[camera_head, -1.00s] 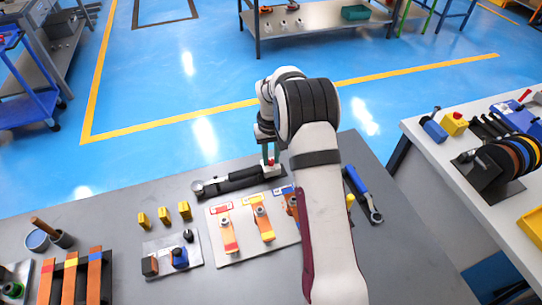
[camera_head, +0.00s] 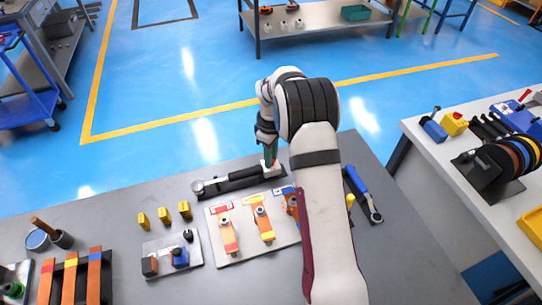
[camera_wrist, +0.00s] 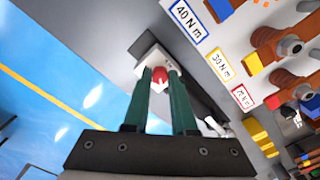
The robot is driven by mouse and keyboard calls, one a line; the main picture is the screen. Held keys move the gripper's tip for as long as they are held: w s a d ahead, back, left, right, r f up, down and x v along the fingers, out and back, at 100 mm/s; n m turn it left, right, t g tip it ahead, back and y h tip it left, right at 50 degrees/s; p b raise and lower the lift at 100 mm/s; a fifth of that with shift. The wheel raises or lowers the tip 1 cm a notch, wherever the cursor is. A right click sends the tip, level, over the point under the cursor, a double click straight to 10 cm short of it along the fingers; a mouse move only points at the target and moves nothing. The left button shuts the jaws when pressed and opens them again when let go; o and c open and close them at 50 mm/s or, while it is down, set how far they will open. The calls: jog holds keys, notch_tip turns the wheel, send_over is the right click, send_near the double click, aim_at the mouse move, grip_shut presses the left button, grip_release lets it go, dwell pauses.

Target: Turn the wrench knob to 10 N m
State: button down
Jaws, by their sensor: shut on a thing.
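A black and silver torque wrench (camera_head: 232,181) lies along the back of the grey bench, its round silver head at the left end. At its right end is a pale block (camera_head: 272,171) with a small red knob. The red knob (camera_wrist: 159,80) shows between the two green fingers of my gripper (camera_wrist: 160,74) in the wrist view. My gripper (camera_head: 270,160) points down there and is shut on the knob. The fingers partly cover it. No scale reading on the wrench can be made out.
A board (camera_head: 222,252) with copper bars and torque labels, 40 N m (camera_wrist: 188,20) among them, lies just in front. A blue-handled wrench (camera_head: 358,190) lies to the right, beyond my arm. Several yellow pieces (camera_head: 164,215) stand at left.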

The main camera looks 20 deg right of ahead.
jog(key=shift+n, duration=0.5)
jog(key=c, duration=0.7)
grip_release()
notch_tip(320, 180, up, 16)
jog(key=shift+f, duration=0.1)
notch_tip(320, 180, down, 16)
jog(key=shift+r, duration=0.1)
